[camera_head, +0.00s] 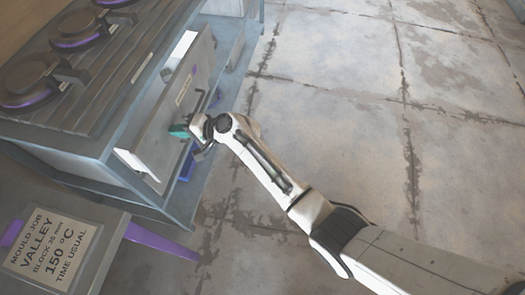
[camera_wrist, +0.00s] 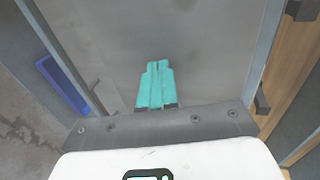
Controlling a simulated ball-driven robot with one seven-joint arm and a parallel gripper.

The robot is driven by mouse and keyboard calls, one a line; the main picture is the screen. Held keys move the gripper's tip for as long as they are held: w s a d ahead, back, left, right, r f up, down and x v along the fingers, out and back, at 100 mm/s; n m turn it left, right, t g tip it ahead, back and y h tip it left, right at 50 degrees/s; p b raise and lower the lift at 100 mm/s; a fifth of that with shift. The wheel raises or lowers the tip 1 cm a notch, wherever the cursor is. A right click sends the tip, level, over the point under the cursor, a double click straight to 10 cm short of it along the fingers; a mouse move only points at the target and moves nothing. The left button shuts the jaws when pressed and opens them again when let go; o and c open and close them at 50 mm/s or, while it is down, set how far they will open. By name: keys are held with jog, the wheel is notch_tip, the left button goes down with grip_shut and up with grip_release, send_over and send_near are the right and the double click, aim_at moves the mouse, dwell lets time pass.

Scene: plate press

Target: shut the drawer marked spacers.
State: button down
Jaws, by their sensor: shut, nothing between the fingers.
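A wide grey drawer front (camera_head: 172,112) with a pale label (camera_head: 187,84) stands out from the cabinet in the head view; the label's wording is too small to read. Light drawer side edges (camera_head: 130,161) show behind its ends, so this drawer is partly open. A dark handle (camera_head: 210,100) is on its front. My gripper (camera_head: 179,130) is at the lower part of this front, near the handle. Its teal fingers (camera_wrist: 155,68) are together and empty in the wrist view, pointing at a grey surface. I cannot tell whether they touch it.
The cabinet's ribbed top bears several round dark moulds (camera_head: 32,82) with purple parts. A blue object (camera_head: 187,163) lies low beside the gripper and also shows in the wrist view (camera_wrist: 62,85). A job sign (camera_head: 50,250) is at lower left. The concrete floor (camera_head: 340,100) at right is clear.

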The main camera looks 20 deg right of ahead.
jog(key=w+a+b, duration=0.2)
jog(key=a, duration=0.1)
jog(key=w+a+b, duration=0.1)
jog(key=a, duration=0.1)
jog(key=shift+w+f, duration=0.1)
jog(key=shift+w, duration=0.2)
jog(key=shift+w+a+r, duration=0.15)
jog(key=shift+w+r, duration=0.05)
jog(key=shift+a+r, duration=0.1)
jog(key=shift+r, duration=0.1)
